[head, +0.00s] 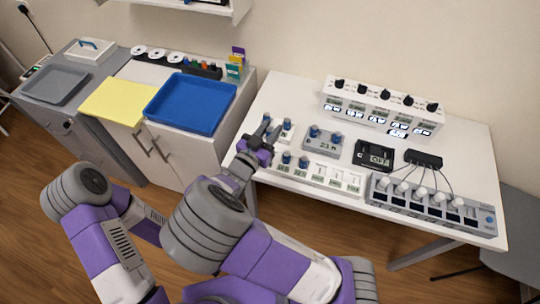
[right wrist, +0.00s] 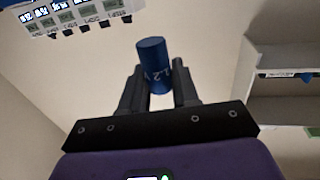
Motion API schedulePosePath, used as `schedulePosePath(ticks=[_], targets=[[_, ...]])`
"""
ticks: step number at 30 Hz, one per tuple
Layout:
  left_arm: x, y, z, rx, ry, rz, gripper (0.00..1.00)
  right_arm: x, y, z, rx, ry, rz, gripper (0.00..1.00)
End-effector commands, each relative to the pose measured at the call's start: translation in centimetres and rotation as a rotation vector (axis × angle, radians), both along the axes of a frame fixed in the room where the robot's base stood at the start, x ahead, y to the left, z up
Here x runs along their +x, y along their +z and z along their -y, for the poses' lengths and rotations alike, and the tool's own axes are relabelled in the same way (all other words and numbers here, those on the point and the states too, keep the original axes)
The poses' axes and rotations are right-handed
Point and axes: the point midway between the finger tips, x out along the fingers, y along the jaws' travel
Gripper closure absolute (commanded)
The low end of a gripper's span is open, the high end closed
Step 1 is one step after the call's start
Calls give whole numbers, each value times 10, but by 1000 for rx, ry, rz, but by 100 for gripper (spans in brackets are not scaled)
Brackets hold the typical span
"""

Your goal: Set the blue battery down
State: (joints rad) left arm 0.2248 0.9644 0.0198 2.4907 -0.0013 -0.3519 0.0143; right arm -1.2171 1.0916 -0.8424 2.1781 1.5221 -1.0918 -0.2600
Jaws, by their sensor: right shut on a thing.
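In the right wrist view a blue battery (right wrist: 151,62) with "1.2 V" lettering sits between the two fingers of my right gripper (right wrist: 158,88). The fingers are shut on its sides, and its end sticks out past the fingertips. In the head view my right gripper (head: 262,137) is over the left end of the white table (head: 262,97), close to a battery holder. The held battery is small and partly hidden there. My left gripper is not in view.
Other blue-topped cells stand in a small holder (head: 287,124), a grey tester (head: 322,142) and a labelled rack (head: 318,176). A black meter (head: 374,155) and a knobbed panel (head: 383,106) are to the right. A blue tray (head: 190,103) lies on the left cabinet.

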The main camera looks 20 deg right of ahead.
Motion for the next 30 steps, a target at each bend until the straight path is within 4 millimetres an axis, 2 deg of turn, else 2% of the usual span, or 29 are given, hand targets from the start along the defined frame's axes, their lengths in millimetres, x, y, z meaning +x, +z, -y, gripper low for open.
schedulePosePath(ticks=[6,14,21,30], targets=[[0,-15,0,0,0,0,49,0,-37,0,-4,1,-1,100],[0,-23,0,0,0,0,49,0,-59,0,-1,1,-1,100],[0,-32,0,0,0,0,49,0,-94,0,-1,1,-1,100],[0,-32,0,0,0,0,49,0,-96,0,1,1,1,100]])
